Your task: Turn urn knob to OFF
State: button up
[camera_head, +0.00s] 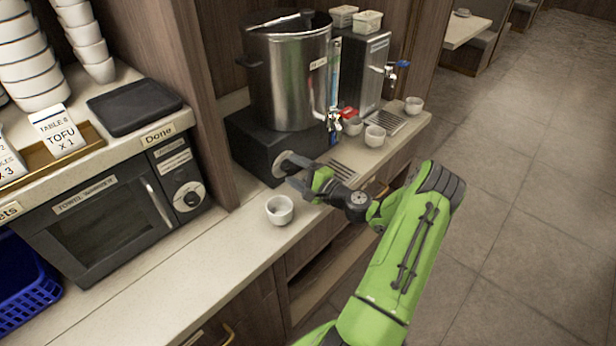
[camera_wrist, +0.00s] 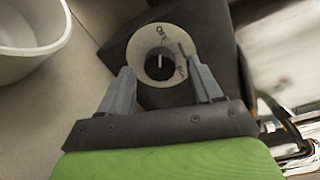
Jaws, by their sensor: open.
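The urn (camera_head: 288,75) is a large steel pot on a black base (camera_head: 262,143) on the counter. Its knob sits on the front of the base; in the wrist view the dark round knob (camera_wrist: 159,64) with a pale pointer line is centred on a light dial plate (camera_wrist: 146,40) with small marks. The dial plate also shows in the head view (camera_head: 286,160). My gripper (camera_head: 300,172) is open and close in front of the dial. In the wrist view its two fingers (camera_wrist: 160,85) stand apart, below and either side of the knob. I cannot read which setting the pointer marks.
A white cup (camera_head: 280,209) stands on the counter left of my gripper; it also shows in the wrist view (camera_wrist: 30,28). A drip grille (camera_head: 343,171) lies right of the gripper, under the urn's tap (camera_head: 333,122). More cups (camera_head: 375,135) stand further right.

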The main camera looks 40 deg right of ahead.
jog(key=s, duration=1.5)
jog(key=shift+d+r, duration=0.4)
jog(key=shift+d, duration=0.05)
